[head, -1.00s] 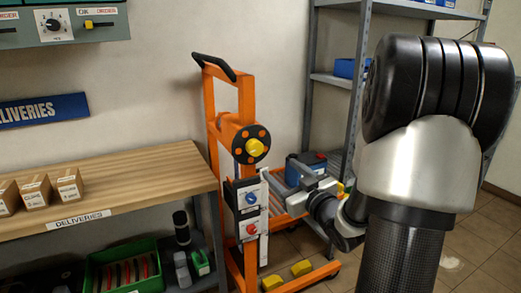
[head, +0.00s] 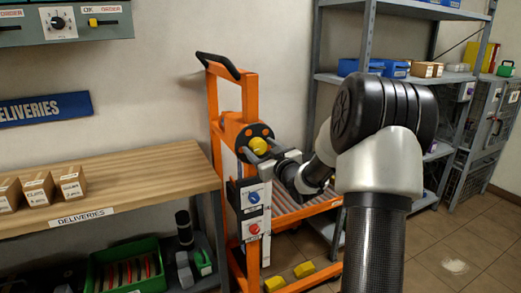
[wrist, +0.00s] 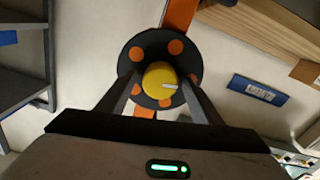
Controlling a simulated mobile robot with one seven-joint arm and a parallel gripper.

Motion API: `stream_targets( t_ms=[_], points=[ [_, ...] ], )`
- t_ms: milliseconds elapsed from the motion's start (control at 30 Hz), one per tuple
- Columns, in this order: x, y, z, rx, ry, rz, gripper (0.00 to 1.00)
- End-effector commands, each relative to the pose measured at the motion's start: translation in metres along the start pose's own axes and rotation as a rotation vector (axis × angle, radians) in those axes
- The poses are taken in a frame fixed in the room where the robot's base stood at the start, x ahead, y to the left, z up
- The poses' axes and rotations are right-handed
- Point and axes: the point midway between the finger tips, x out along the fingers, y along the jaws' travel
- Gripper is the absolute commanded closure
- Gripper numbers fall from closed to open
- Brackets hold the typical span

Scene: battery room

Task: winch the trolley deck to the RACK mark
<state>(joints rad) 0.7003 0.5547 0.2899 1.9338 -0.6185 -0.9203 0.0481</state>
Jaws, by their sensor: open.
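The orange trolley (head: 227,122) stands between the bench and the shelving. A black winch disc with orange spots (wrist: 141,52) and a yellow knob (head: 259,147) is at its upper part. My gripper (wrist: 160,84) is open, its fingers on either side of the yellow knob, which carries a white line (wrist: 170,86); I cannot tell whether they touch it. In the head view my gripper (head: 264,151) is at the knob's lower right. The trolley deck (head: 312,208), with reddish and grey stripes, shows low behind my arm. No RACK mark is readable.
Two white plates with a blue knob (head: 253,197) and a red knob (head: 253,228) are on the trolley below the winch. A wooden bench (head: 130,190) with boxes is on the left. Grey shelving (head: 362,90) stands on the right. Yellow blocks (head: 304,270) are near the floor.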

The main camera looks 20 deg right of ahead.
Motion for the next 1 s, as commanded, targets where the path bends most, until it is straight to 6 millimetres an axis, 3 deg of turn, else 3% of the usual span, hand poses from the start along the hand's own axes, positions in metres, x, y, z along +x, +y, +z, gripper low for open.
stream_targets(
  t_ms=[233, 500, 1000],
  points=[
    [0.001, -0.0001, -0.0001, 0.0, 0.0, 0.0, 0.4],
    [0.0008, -0.0002, -0.0001, 0.0, 0.0, 0.0, 0.81],
    [0.0008, 0.0, -0.0001, 0.317, -0.001, -0.001, 0.81]
  ],
)
